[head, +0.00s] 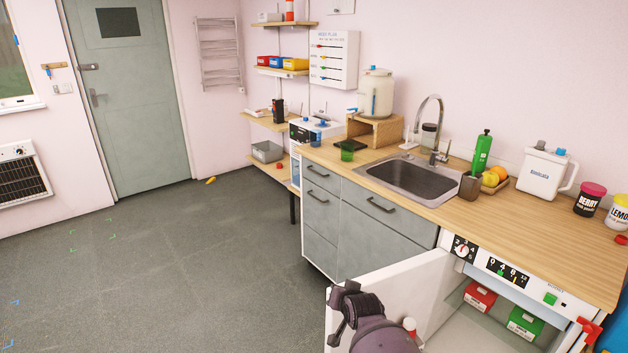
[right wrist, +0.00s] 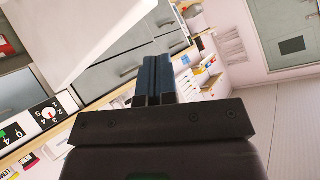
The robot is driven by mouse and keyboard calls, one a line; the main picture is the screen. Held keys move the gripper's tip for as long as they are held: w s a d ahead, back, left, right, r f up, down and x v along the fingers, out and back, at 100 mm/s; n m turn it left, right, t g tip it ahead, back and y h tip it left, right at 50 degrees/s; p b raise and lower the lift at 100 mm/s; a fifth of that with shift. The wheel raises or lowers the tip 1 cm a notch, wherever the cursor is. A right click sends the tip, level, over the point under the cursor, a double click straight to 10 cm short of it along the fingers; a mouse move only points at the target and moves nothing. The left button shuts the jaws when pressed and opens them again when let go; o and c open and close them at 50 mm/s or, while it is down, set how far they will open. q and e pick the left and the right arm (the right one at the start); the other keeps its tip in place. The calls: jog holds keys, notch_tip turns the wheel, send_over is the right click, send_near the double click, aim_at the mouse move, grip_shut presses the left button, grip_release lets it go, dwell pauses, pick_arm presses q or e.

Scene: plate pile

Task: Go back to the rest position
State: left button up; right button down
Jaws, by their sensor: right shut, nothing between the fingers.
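My right gripper (right wrist: 155,68) is shut with its dark fingers together and nothing between them in the right wrist view. In the head view my right arm comes up from the bottom edge, and the dark gripper end (head: 345,303) is in front of the open white appliance door (head: 380,285). I cannot tell whether it touches the door. My left gripper is in neither view.
The open door juts out below the wooden counter (head: 450,212). Inside the appliance are a red box (head: 480,297) and a green box (head: 524,323). A sink (head: 414,176) is set in the counter.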

jog(key=s+d+r+n+t+h, duration=0.1)
jog(key=s+d+r+n+t, duration=0.15)
jog(key=s+d, duration=0.45)
jog(key=s+d+r+n+t+h, duration=0.1)
jog(key=s+d+r+t, duration=0.15)
jog(key=s+d, duration=0.5)
jog(key=s+d+f+g, duration=0.1)
jog(key=s+d+f, duration=0.1)
jog(key=s, duration=0.6)
jog(key=s+d+f+g, duration=0.1)
jog(key=s+f, duration=0.2)
jog(key=s, duration=0.4)
jog(key=s+d+f+g, duration=0.1)
jog(key=s+d+f, duration=0.1)
jog(key=s, duration=0.6)
jog(key=shift+s+d+f+g+h, duration=0.35)
jog(key=shift+f+g+h, duration=0.05)
jog(key=shift+m, duration=0.25)
